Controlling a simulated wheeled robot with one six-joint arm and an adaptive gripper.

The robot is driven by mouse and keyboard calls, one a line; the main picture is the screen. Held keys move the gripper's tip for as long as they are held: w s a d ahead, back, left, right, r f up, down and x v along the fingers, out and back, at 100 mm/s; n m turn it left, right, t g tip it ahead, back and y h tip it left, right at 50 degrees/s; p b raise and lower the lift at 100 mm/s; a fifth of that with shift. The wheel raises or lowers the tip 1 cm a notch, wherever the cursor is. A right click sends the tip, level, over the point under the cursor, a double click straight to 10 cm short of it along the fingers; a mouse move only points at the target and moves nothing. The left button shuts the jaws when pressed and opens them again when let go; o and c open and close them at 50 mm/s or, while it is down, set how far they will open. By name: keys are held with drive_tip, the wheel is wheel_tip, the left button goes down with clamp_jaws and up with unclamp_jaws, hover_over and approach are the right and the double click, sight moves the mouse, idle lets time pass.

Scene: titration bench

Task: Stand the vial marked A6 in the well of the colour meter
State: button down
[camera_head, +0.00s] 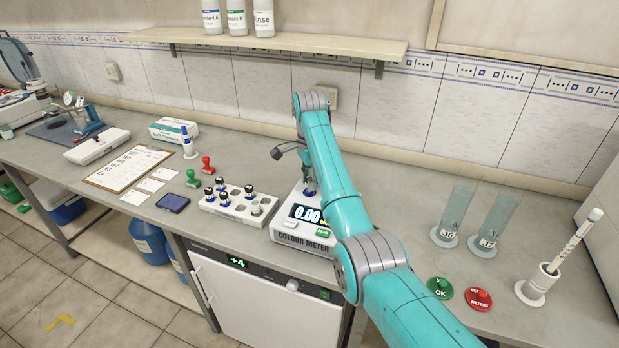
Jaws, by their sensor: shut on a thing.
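The colour meter (306,240) is a white box with a lit display reading 0.00, standing on the bench in the middle. My teal arm crosses in front of it and hides its right part and most of my gripper (309,184). My gripper is low over the back of the meter, shut on a vial that is mostly hidden. I cannot read that vial's mark or tell whether it sits in the well. A white rack (237,211) left of the meter holds several dark-capped vials; their marks are too small to read.
Left of the rack are a phone (173,202), green and red stamps (193,179), and a clipboard (129,168). To the right stand two glass cylinders (490,228), green and red buttons (439,290) and a probe in a holder (541,283). A shelf (280,38) hangs above.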

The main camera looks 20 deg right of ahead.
drive_tip(key=shift+f, duration=0.95)
drive_tip(key=c, duration=0.9)
unclamp_jaws()
drive_tip(key=shift+o, duration=0.4)
drive_tip(key=o, duration=0.4)
drive_tip(key=shift+o, duration=0.2)
drive_tip(key=shift+a, duration=0.1)
